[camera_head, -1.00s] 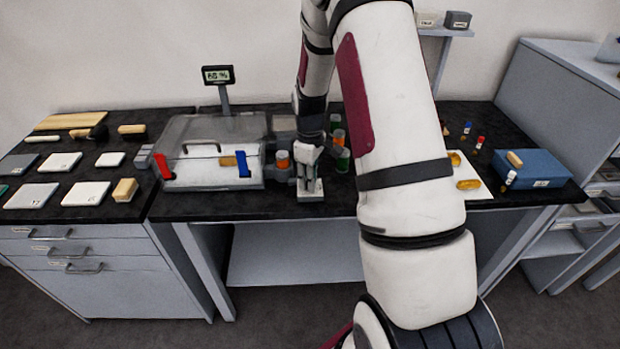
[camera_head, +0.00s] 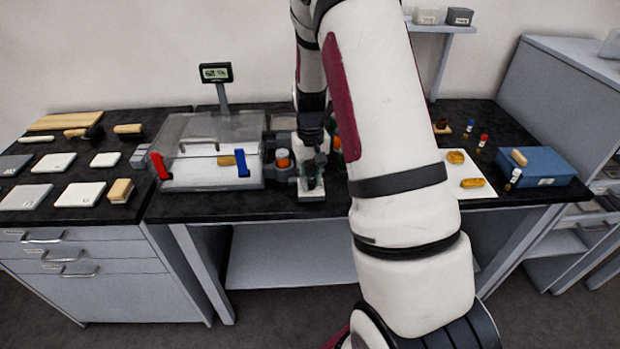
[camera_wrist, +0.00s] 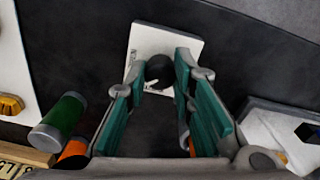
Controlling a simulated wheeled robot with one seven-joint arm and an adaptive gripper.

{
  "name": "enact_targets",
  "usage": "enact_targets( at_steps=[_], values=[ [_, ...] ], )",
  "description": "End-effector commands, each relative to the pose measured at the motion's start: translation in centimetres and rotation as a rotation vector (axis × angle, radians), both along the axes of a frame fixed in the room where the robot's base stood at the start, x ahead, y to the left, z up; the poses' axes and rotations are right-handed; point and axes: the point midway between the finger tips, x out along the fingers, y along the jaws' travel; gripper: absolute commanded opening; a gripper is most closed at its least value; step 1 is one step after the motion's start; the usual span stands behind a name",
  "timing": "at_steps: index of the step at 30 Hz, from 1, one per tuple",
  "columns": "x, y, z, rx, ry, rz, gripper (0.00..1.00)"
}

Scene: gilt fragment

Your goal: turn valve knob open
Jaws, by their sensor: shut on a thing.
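The valve knob (camera_wrist: 158,69) is a dark round cap on a white base plate (camera_wrist: 170,42), seen in the wrist view between my fingertips. The same white plate (camera_head: 311,195) shows at the front edge of the black bench in the head view, where the knob is hidden by my gripper (camera_head: 313,178). My gripper points down over the plate. In the wrist view my gripper (camera_wrist: 161,82) has its teal-padded fingers on either side of the knob and is shut on it.
A clear box (camera_head: 205,135) with a red handle (camera_head: 160,166) and a blue handle (camera_head: 242,163) stands left. An orange-topped vial (camera_head: 283,159) is close left of my gripper. A display (camera_head: 215,73) stands behind. A blue box (camera_head: 545,168) is far right.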

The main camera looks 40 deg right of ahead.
Motion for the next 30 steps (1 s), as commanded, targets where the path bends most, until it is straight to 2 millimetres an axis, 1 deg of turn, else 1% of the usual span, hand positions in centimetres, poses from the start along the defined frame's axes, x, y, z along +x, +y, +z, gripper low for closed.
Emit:
enact_targets(
  at_steps=[9,18,24,30],
  values=[
    [0.11,0.11,-0.03,0.001,0.0,-0.297,0.0],
    [0.12,0.1,-0.02,0.0,-0.001,-0.539,0.0],
    [0.1,0.08,0.0,0.0,-0.001,-0.647,0.0],
    [0.12,0.12,0.01,0.002,-0.001,-0.708,0.0]
  ],
)
